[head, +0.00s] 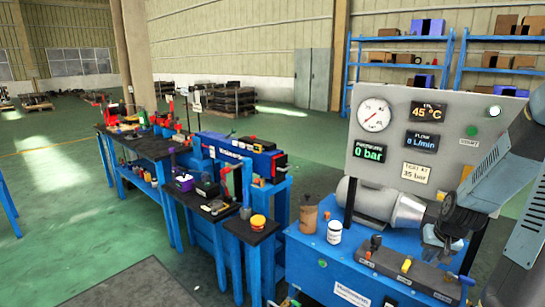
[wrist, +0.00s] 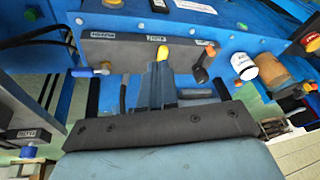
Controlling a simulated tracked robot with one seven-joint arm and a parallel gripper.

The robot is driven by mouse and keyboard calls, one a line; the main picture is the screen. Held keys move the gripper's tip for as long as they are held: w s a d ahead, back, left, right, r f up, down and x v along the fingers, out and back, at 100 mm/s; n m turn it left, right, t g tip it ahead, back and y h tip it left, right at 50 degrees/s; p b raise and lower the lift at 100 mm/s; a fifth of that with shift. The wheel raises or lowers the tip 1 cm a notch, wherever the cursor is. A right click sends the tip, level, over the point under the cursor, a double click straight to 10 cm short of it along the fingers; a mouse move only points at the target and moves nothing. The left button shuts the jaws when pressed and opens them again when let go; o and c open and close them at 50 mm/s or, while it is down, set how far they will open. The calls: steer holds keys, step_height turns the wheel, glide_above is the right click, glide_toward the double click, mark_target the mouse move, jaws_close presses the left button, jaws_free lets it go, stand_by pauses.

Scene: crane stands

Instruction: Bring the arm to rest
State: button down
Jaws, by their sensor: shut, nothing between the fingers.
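My arm (head: 510,160) reaches in from the right edge in the head view. My gripper (head: 442,240) points down over the blue test bench (head: 340,280), near the grey valve block (head: 420,277). In the wrist view my gripper (wrist: 158,78) has its fingers together, with nothing between them. The tip of a yellow lever (wrist: 162,52) shows just beyond the fingers; whether they touch it, I cannot tell. A black lever (wrist: 204,66) and a blue lever (wrist: 84,72) stand on either side along the block.
A gauge panel (head: 430,130) stands behind the gripper, reading 0 bar, 0 L/min and 45 °C. A grey motor (head: 375,205), a brown can (head: 308,215) and a white canister (head: 334,232) sit on the bench. Workbenches (head: 150,147) with tools stand left. Green floor (head: 70,215) is open.

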steer(key=s+a+r+n+h, duration=0.1)
steer(key=s+a+r, duration=0.2)
steer(key=a+r, duration=0.5)
steer(key=s+a+r+n+h, duration=0.1)
steer(key=s+a+r, duration=0.1)
steer(key=a+r, duration=0.6)
steer(key=s+a+r+n+t+y, duration=0.1)
steer(key=s+a+r+n+y, duration=0.1)
steer(key=s+a+r, duration=0.5)
steer(key=s+r, duration=0.5)
steer(key=s, duration=0.1)
steer(key=shift+s+t, duration=0.35)
steer(key=shift+t, duration=0.05)
